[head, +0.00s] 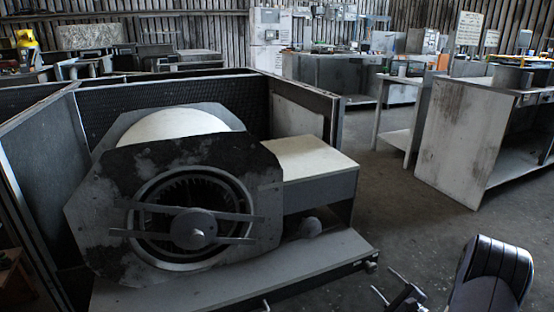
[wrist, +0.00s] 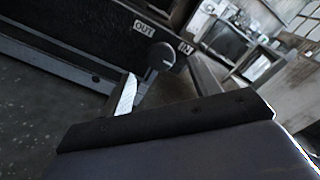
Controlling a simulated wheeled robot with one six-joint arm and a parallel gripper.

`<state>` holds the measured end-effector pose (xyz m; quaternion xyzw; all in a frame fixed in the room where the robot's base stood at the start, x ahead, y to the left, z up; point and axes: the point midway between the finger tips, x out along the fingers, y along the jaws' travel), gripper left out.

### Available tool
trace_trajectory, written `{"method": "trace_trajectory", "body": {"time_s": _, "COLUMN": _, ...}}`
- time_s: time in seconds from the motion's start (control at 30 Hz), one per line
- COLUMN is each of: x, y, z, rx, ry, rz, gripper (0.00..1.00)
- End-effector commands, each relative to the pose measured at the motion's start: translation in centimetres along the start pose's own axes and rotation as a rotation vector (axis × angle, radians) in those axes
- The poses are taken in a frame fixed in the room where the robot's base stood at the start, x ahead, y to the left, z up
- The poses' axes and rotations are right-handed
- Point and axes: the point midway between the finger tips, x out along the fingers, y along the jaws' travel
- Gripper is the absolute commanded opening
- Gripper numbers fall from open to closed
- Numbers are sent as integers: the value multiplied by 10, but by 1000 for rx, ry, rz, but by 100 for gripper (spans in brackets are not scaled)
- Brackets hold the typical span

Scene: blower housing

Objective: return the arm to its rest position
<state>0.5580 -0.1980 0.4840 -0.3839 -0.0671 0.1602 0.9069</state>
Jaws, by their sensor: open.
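My gripper (head: 384,282) is at the bottom right of the head view, in front of and to the right of the blower housing. Its two thin fingers are apart, with nothing seen between them. My arm's dark rounded link rises to its right. The blower housing (head: 110,205) has a dark, worn front plate and a round opening with a finned wheel and a hub on crossbars. In the wrist view, a dark round knob (wrist: 161,55) on a stem stands near "OUT" and "IN" labels, beyond my gripper. Whether anything touches the knob cannot be told.
The housing rests on a low grey base (head: 330,262), with a pale-topped box (head: 308,158) beside it. Dark panels (head: 45,150) enclose it at left and behind. A worn bench (head: 465,140) stands at right. Open concrete floor (head: 395,215) lies between bench and base.

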Motion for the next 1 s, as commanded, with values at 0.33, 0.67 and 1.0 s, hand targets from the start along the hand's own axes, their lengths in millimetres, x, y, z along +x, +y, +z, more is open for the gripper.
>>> {"method": "trace_trajectory", "body": {"time_s": 0.33, "x": 45, "y": -2, "z": 2, "rx": 20, "ry": 1, "rz": -1, "gripper": 59}}
{"method": "trace_trajectory", "body": {"time_s": 0.67, "x": 45, "y": -1, "z": 0, "rx": 51, "ry": 0, "rz": -2, "gripper": 59}}
{"method": "trace_trajectory", "body": {"time_s": 1.0, "x": 45, "y": 1, "z": -2, "rx": 12, "ry": 0, "rz": -2, "gripper": 59}}
